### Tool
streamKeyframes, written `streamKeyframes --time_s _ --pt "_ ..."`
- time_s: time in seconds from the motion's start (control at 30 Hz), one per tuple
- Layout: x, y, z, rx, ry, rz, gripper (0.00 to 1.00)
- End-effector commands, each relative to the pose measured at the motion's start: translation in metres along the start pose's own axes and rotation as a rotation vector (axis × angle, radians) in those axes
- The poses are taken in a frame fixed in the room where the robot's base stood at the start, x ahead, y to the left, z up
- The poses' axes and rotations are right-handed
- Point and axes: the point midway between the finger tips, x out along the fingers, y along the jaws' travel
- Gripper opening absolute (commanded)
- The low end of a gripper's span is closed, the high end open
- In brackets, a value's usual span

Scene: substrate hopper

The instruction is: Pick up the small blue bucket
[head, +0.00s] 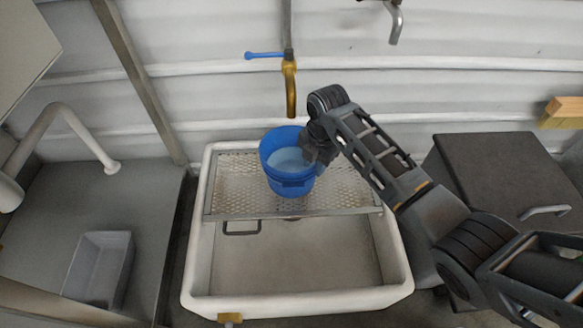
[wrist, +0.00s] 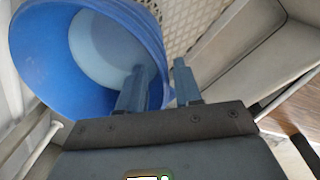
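The small blue bucket (head: 288,180) stands upright on the perforated metal rack across the back of the white sink. Its inside is pale blue-grey. My gripper (head: 312,152) is at the bucket's right rim. In the wrist view the bucket (wrist: 40,75) fills the upper left. There my gripper (wrist: 159,72) has its fingers apart, one over the inside of the bucket and one outside, with the bucket wall between them. A gap shows between the fingers and the wall. The head view hides the fingertips.
The perforated rack (head: 235,195) lies over the white sink (head: 200,275), whose front basin is empty. A brass tap (head: 290,85) with a blue lever hangs just above the bucket. A grey bin (head: 100,268) stands left; a dark cabinet (head: 490,165) stands right.

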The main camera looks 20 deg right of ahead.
Motion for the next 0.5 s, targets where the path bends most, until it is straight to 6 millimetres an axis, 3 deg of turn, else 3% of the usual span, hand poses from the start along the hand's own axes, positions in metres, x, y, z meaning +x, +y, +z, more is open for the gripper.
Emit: streamKeyframes --time_s 0.3,0.5 --pt "0.044 -0.001 0.0 0.001 -0.001 -0.001 0.34" --pt "0.048 0.0 0.0 0.001 -0.001 0.001 0.34"
